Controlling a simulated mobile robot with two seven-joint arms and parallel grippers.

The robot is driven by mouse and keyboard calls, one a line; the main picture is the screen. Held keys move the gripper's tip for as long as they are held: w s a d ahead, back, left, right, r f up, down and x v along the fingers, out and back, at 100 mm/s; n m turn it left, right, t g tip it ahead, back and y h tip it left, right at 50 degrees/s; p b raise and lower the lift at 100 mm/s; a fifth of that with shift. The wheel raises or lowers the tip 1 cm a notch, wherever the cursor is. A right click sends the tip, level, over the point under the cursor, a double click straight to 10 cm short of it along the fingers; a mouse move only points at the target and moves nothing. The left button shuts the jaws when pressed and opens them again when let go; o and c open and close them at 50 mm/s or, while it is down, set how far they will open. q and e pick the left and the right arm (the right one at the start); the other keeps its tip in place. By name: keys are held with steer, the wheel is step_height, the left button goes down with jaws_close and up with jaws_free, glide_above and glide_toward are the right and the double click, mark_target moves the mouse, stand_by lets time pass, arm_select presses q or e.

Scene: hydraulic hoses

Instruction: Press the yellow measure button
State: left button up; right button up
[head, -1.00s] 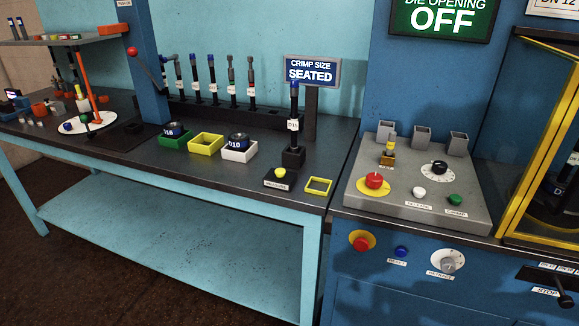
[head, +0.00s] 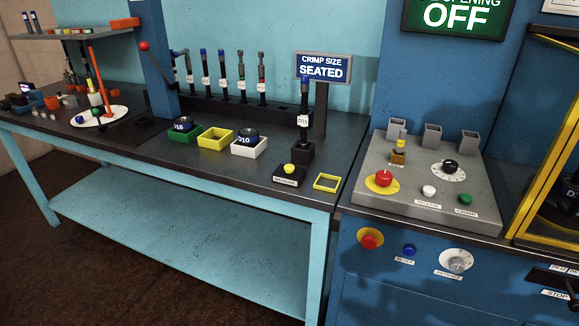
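The yellow measure button (head: 289,169) is a small dome on a black box (head: 288,176) with a white label, near the front right of the dark bench top. Behind it a black hose with a blue tip and a white tag (head: 303,121) stands upright in a black block (head: 303,152). The sign (head: 323,68) behind reads "CRIMP SIZE SEATED". Neither of my grippers is in the head view.
A yellow square frame (head: 338,182) lies right of the button. Green, yellow (head: 216,138) and white (head: 249,146) trays stand to its left. The grey control panel (head: 400,205) on the blue machine stands to the right. The bench front near the button is clear.

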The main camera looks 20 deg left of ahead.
arm_select(q)
jaws_close()
stand_by(1.4)
